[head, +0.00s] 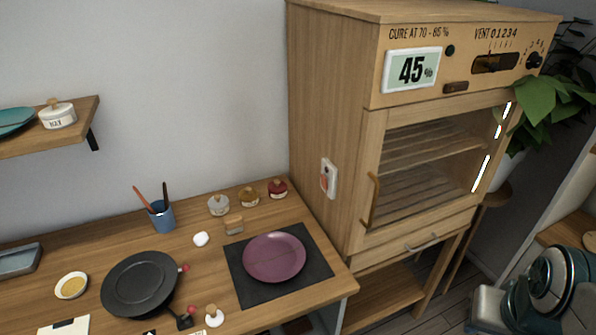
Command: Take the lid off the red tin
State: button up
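The red tin (278,188) stands at the back right of the wooden worktop, close to the wall and near the side of the wooden cabinet. Its lid looks to be on, with a small pale knob on top, though the tin is small in the picture. A yellow-brown tin (249,196) and a whitish tin (218,204) stand in a row to its left. My gripper is not in view.
A purple plate (274,257) lies on a dark mat (306,280) in front of the tins. A small wooden block (233,225), a blue cup with tools (162,215) and a black pan (140,283) are nearby. The tall cabinet (335,110) borders the right.

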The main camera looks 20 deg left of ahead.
aim_at(277, 187)
jog(key=u, duration=0.35)
jog(key=i, duration=0.65)
jog(key=u, duration=0.95)
jog(key=i, duration=0.3)
jog(key=u, duration=0.25)
